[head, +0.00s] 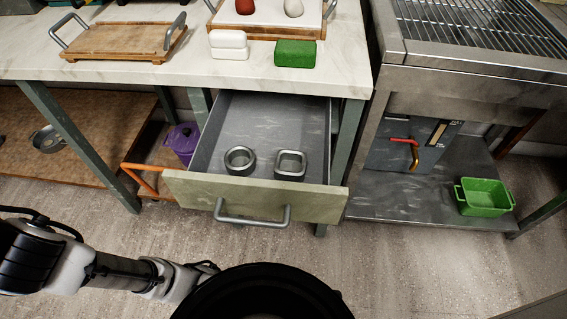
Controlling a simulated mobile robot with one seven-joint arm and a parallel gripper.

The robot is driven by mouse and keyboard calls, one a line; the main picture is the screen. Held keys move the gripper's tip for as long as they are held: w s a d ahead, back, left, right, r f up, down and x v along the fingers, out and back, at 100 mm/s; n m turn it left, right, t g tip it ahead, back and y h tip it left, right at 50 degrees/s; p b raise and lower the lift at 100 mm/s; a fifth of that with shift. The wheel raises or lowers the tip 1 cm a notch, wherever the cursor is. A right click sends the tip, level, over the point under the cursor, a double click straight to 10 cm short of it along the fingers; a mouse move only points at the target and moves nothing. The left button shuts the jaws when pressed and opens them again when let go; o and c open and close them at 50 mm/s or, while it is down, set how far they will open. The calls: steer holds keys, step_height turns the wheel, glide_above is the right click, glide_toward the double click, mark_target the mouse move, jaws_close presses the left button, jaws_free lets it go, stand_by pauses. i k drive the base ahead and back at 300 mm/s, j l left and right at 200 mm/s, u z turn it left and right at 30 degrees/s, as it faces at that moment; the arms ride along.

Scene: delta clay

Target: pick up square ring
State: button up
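The square ring (290,176) is a grey metallic square with rounded corners and an open middle. It lies in the right part of an open drawer (258,207), near the drawer's front panel. A round grey ring (240,169) lies to its left, with a small gap between them. My arm reaches in from the lower left, well in front of and below the drawer. My gripper is not clearly visible; the arm's far end runs behind a dark round part of my body at the bottom.
The drawer hangs under a marble counter (130,62) with wooden trays and white and green blocks. A purple pot (183,142) stands left of the drawer. A green bin (485,198) sits on a lower metal shelf at right. Floor before the drawer is clear.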

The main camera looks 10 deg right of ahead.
mark_target(289, 165)
steer(key=k+l+u, duration=0.35)
steer(key=l, duration=0.15)
steer(key=k+l+u, duration=0.75)
steer(key=i+l, duration=0.05)
steer(key=l, duration=0.1)
